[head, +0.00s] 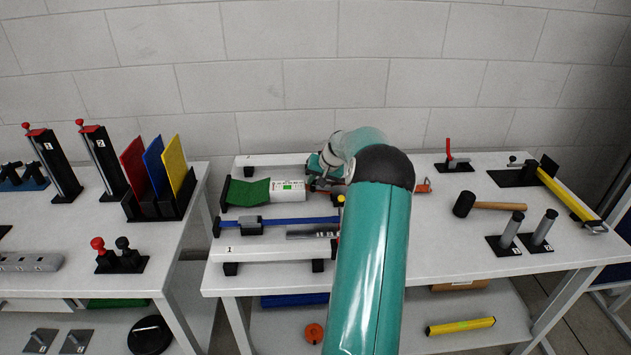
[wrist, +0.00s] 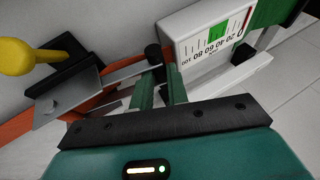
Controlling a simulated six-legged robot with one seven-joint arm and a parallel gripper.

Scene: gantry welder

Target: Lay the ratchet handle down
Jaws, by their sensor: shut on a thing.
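In the wrist view my gripper (wrist: 162,76) has its two green fingers close together on the ratchet handle (wrist: 153,54). The handle's dark grip shows beside the fingertips, and a thin grey bar runs from it to the left. Much of the handle is hidden by the fingers. The ratchet's grey metal plate (wrist: 66,103) lies at the left, over an orange strap (wrist: 18,127). In the head view my gripper (head: 322,168) is at the back of the middle table, right of the white gauge box, partly hidden by my arm.
The white gauge box (wrist: 208,38) has a 0 to 100 scale and a green band; a green strap (head: 247,193) leads left from it. A yellow knob (wrist: 16,57) stands near the ratchet.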

